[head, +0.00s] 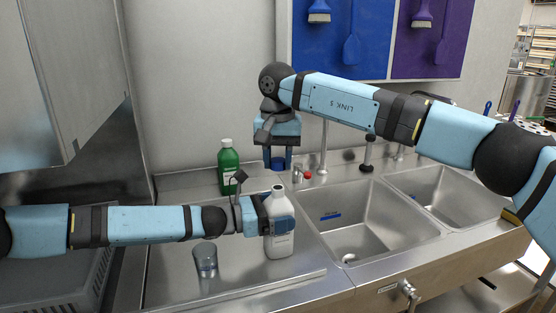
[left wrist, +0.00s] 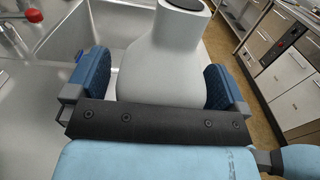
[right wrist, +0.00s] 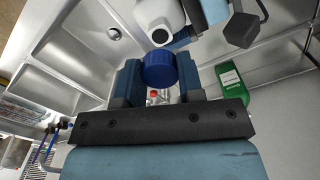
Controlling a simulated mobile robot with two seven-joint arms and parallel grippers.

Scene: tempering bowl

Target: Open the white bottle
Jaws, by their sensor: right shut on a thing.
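The white bottle (head: 280,240) stands upright over the left drainboard, its neck bare and its dark mouth showing in the right wrist view (right wrist: 114,34). My left gripper (head: 279,214) is shut around the bottle's body, with one blue finger on each side of it; the bottle also fills the middle of the left wrist view (left wrist: 165,65). My right gripper (head: 278,160) points down above and behind the bottle. It is shut on a blue cap (right wrist: 160,70), which is apart from the bottle's neck.
A green bottle (head: 228,167) with a white cap stands at the back of the drainboard. A clear glass (head: 205,260) stands front left of the white bottle. Sink basins (head: 365,225) lie to the right. A faucet with a red knob (head: 307,175) is behind.

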